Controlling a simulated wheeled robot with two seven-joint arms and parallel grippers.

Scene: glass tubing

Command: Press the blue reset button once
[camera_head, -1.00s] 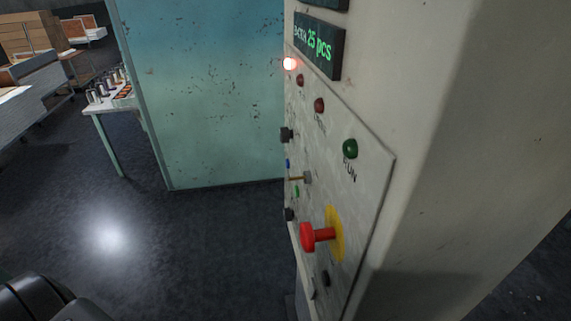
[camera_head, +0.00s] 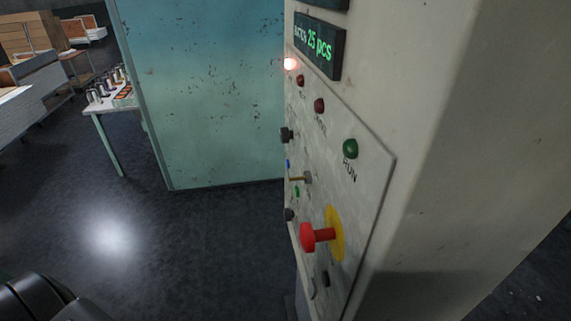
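The control panel (camera_head: 372,190) is on the side of a cream cabinet and is seen at a steep angle. The blue button (camera_head: 287,164) is a small blue spot at the panel's far left edge, mostly seen side-on. A lever (camera_head: 301,178) and a green button (camera_head: 297,191) sit just below it. A large red mushroom button (camera_head: 316,237) on a yellow disc sticks out lower down. A dark part of my own arm shows at the bottom left corner. Neither gripper is in view.
A display (camera_head: 319,46) reads 25 pcs above a lit lamp (camera_head: 290,64). Black knobs (camera_head: 287,134) also stick out of the panel. A teal metal wall (camera_head: 215,95) stands behind. The dark floor (camera_head: 200,245) left of the panel is clear.

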